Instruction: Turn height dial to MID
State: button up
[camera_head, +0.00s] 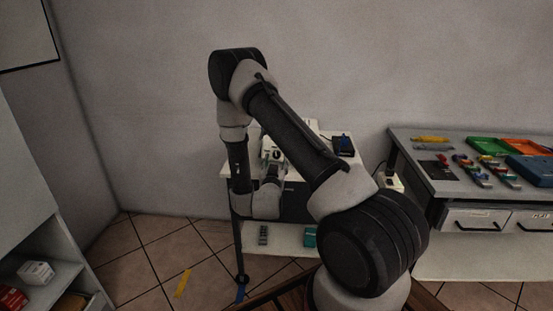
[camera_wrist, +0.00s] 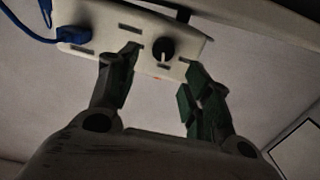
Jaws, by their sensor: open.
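The height dial is a black round knob (camera_wrist: 163,49) with a light pointer mark, on a white control panel (camera_wrist: 105,18) in the wrist view. My gripper (camera_wrist: 160,65) is open, its two green-padded fingers spread to the left and right of the knob. The left fingertip is close to the panel face; I cannot tell whether either finger touches it. The dial's labels are too dark and small to read. In the head view my arm hides most of the gripper, and a white device (camera_head: 272,150) stands on the small cart behind it.
A blue cable (camera_wrist: 72,34) plugs into the panel's left part. In the head view a dark blue device (camera_head: 343,146) sits on the cart's right side. A grey workbench (camera_head: 408,150) with colored trays and small parts stands at the right.

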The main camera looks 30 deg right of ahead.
jog(key=v, duration=0.6)
dwell(0.3)
